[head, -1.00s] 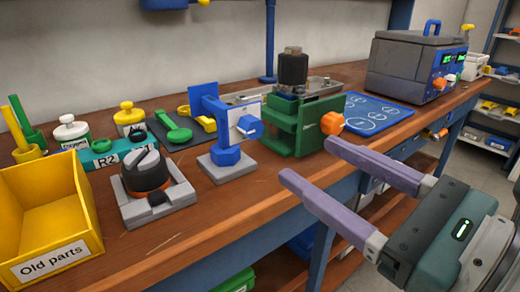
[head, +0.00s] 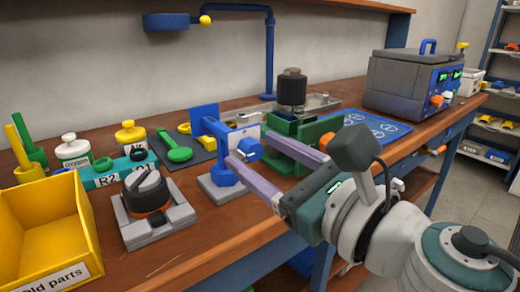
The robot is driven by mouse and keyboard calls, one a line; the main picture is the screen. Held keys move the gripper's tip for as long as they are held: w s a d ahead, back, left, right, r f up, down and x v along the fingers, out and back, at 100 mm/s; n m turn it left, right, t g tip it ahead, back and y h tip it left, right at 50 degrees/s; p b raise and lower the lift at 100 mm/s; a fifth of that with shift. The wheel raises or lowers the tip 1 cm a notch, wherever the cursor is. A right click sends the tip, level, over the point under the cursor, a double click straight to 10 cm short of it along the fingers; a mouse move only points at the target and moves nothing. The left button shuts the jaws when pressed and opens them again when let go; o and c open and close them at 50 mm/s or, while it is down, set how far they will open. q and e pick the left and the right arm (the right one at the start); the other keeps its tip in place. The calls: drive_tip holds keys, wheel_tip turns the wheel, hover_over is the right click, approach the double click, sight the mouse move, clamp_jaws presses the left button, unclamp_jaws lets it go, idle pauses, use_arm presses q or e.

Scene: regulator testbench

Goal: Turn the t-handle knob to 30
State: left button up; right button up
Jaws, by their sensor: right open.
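A blue knob (head: 249,148), which looks like the t-handle knob, sticks out from a white dial plate on a blue stand (head: 211,132) with a grey base. The dial's marks are too small to read, so I cannot tell its setting. My right gripper (head: 252,151) is open, with its two long lilac fingers pointing at the dial. In the picture the knob shows between the fingertips; I cannot tell whether they touch it. My left gripper is not in view.
A green block (head: 318,130) stands just right of the stand, partly behind my fingers. A black and orange rotary knob (head: 147,189) on a grey base stands left. A yellow bin (head: 45,230) stands at the front left. A grey device (head: 408,84) stands at the back right.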

clamp_jaws()
idle(0.3)
